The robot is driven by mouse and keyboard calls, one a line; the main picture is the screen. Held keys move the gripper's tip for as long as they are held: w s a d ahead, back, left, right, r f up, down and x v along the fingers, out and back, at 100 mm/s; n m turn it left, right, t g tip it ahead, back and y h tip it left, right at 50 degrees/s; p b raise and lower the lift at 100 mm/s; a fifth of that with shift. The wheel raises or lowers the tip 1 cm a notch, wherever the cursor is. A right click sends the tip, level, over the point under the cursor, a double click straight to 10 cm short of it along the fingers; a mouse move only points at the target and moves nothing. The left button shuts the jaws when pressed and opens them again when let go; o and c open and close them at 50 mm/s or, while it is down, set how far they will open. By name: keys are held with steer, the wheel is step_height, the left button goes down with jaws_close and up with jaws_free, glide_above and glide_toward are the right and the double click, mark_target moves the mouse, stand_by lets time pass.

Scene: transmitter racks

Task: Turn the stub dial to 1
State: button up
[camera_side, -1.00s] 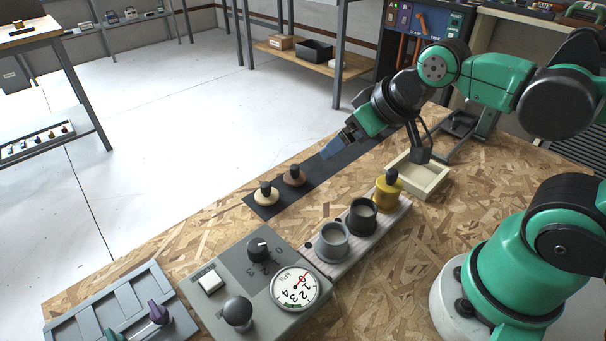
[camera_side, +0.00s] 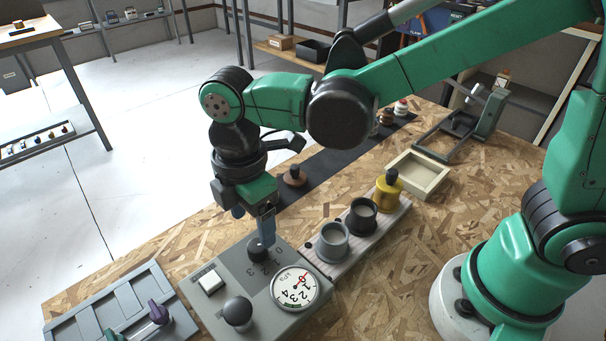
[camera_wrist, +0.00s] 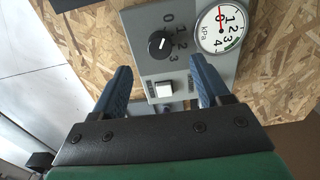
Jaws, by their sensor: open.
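The stub dial (camera_wrist: 159,45) is a round black knob on a grey panel (camera_wrist: 135,20), with the marks 0, 1, 2 and 3 beside it. A small white line shows on its top, but I cannot tell which mark it points at. In the side view the dial (camera_side: 259,250) is partly covered by a blue finger. My gripper (camera_side: 254,226) points down just above the dial. In the wrist view my gripper (camera_wrist: 160,76) is open, with nothing between its blue fingers; the dial appears ahead of the fingertips.
The panel also has a kPa gauge (camera_side: 295,289) with its needle near 0, a white button (camera_side: 209,281) and a black round knob (camera_side: 237,313). Grey and black cups (camera_side: 333,243) and a yellow weight (camera_side: 388,194) stand on a strip to the right.

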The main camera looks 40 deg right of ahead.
mark_target(257, 245)
steer(key=shift+f, duration=2.65)
jaws_close()
steer(key=shift+m, duration=0.3)
steer(key=m, duration=0.3)
steer(key=shift+m, duration=2.1)
